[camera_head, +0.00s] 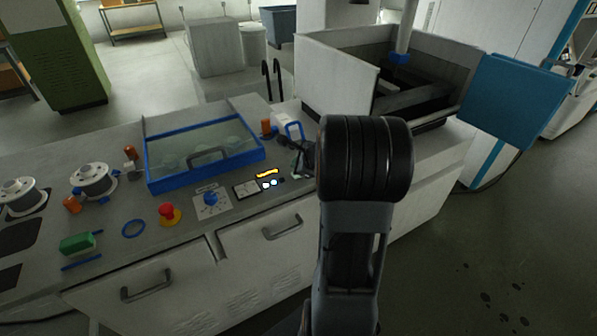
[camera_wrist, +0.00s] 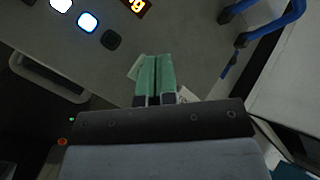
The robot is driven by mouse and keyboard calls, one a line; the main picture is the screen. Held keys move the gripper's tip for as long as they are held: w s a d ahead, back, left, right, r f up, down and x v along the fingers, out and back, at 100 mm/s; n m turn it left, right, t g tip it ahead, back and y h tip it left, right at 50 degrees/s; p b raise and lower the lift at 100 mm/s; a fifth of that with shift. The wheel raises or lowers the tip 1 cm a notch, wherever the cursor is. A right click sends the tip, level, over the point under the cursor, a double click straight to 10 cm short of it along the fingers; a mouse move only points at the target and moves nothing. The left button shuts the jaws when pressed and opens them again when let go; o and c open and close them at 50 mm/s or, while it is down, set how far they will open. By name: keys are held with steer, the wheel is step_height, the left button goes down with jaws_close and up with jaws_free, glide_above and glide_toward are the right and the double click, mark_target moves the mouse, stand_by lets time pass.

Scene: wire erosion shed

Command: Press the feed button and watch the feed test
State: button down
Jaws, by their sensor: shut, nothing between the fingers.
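Three small round buttons sit in a row on the grey panel below an orange-lit display (camera_head: 267,174), which also shows in the wrist view (camera_wrist: 137,6). They are a white lit one (camera_wrist: 61,5), a blue-white lit one (camera_wrist: 87,22) and a dark one (camera_wrist: 111,39). I cannot read which is the feed button. My gripper (camera_wrist: 155,58) is shut and empty, its green fingers together. Its tips are over the panel, to the lower right of the dark button in the wrist view. In the head view the gripper is partly hidden by my arm.
Left of the buttons are a gauge (camera_head: 246,188), a blue knob (camera_head: 211,198) and a red mushroom button (camera_head: 168,212). A blue-framed clear cover (camera_head: 205,147) lies behind. Blue bent handles (camera_wrist: 268,20) stand close to the right of my gripper. An open grey tank (camera_head: 335,75) stands behind my arm.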

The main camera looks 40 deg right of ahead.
stand_by(0.3)
step_height(320, 180, up, 5)
steer(key=p, duration=0.4)
stand_by(0.9)
